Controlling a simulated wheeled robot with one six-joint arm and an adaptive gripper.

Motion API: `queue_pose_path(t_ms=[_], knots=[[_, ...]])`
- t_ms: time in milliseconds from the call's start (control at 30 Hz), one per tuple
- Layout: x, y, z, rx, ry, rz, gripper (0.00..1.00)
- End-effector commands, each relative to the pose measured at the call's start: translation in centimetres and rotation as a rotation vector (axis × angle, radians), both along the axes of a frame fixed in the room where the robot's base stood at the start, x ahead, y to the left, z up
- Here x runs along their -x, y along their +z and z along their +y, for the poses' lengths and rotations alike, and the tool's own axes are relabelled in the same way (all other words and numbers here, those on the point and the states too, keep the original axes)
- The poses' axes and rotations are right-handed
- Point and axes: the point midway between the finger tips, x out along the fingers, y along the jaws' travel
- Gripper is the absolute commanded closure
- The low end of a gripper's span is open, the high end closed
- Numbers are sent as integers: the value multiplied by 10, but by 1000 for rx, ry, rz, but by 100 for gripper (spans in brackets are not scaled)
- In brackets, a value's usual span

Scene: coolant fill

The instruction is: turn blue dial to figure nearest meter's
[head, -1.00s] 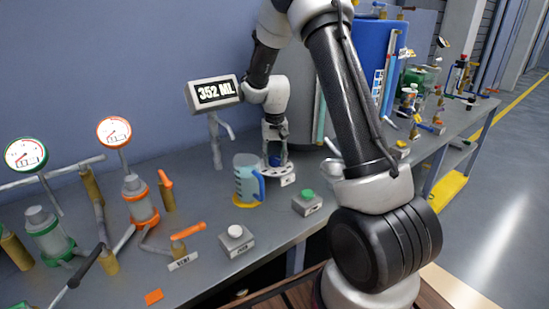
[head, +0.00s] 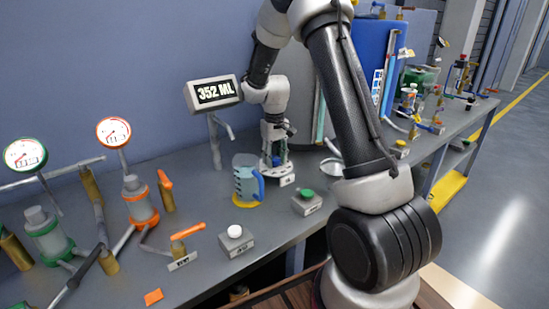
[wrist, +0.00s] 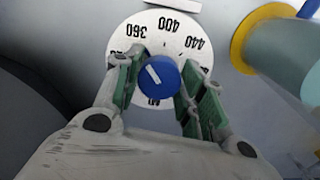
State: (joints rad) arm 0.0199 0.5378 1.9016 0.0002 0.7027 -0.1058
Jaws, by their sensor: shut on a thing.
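The meter (head: 214,92) on the bench stand reads 352 ML in the head view. The blue dial (wrist: 158,77) sits on a round white plate (wrist: 120,42) with upside-down figures; 360, 400 and 440 are legible, and a lower figure is partly hidden. The dial's white mark slants up and left, roughly toward 360. My gripper (wrist: 160,88) is shut on the dial, with a green-padded finger on each side. In the head view my gripper (head: 274,160) points down at the dial's place behind the jug, and its fingers largely hide the dial.
A blue measuring jug (head: 246,178) stands on a yellow disc just left of my gripper. A green-button box (head: 307,202) and a white-button box (head: 236,240) are nearer the bench edge. Gauges and valves with orange and green parts fill the left. A grey tank stands behind my arm.

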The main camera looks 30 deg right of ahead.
Motion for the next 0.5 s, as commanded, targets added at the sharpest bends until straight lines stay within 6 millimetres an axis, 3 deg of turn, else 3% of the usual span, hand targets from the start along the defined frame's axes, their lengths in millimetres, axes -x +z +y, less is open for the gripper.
queue_pose_path(t_ms=[200,233,300,333,500], knots=[[-1,1,0,1,-1,-2,84],[-1,1,0,1,-1,-2,55],[-1,1,0,1,-1,-2,42],[-1,1,0,0,-1,-2,38],[0,0,0,0,-1,-1,38]])
